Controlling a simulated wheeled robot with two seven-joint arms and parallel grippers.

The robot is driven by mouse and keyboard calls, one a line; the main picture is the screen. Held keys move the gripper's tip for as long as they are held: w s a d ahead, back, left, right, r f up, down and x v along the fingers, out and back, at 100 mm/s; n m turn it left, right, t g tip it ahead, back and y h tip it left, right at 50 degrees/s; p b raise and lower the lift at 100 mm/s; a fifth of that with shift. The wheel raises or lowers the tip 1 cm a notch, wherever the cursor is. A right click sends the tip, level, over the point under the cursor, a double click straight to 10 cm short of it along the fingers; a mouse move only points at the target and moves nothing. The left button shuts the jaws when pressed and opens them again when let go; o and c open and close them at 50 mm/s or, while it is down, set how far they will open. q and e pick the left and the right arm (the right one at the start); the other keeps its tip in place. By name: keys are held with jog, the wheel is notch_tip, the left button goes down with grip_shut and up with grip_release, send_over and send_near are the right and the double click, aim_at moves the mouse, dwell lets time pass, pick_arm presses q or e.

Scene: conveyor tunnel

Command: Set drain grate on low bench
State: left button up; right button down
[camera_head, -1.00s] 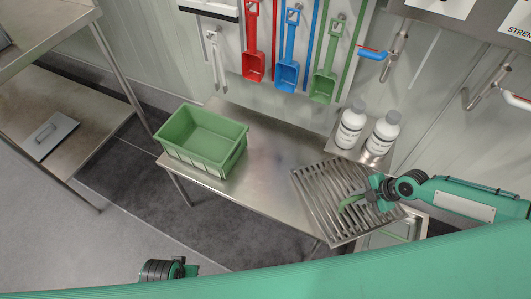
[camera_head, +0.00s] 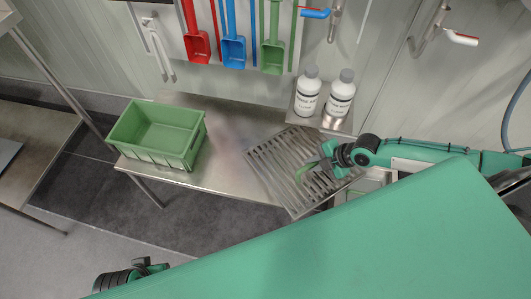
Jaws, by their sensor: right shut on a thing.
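The drain grate (camera_head: 284,164) is a steel frame with parallel slats. It shows over the right part of a steel bench (camera_head: 225,180), tilted in the picture, its front edge near or past the bench's front edge. I cannot tell whether it rests on the bench or hangs just above it. My right gripper (camera_head: 317,166) is shut on the grate's right side, its arm coming in from the right. My left wrist (camera_head: 122,279) shows at the bottom left, away from the bench; its fingers are too unclear to read.
A green crate (camera_head: 158,158) stands on the bench's left part, with bare steel between it and the grate. Two white bottles (camera_head: 308,94) stand on a small shelf behind the grate. Scoops (camera_head: 234,50) hang on the wall. Another steel table (camera_head: 35,150) is at the left.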

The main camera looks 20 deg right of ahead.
send_over(272, 162)
jog(key=shift+w+d+r, duration=0.1)
jog(key=shift+d, duration=0.05)
jog(key=shift+f, duration=1.85)
jog(key=c, duration=1.4)
grip_release()
jog(key=shift+b, duration=0.3)
pick_arm(q)
jog(key=shift+s+r, duration=0.1)
jog(key=shift+r, duration=0.3)
pick_arm(e)
jog(key=shift+o, duration=0.2)
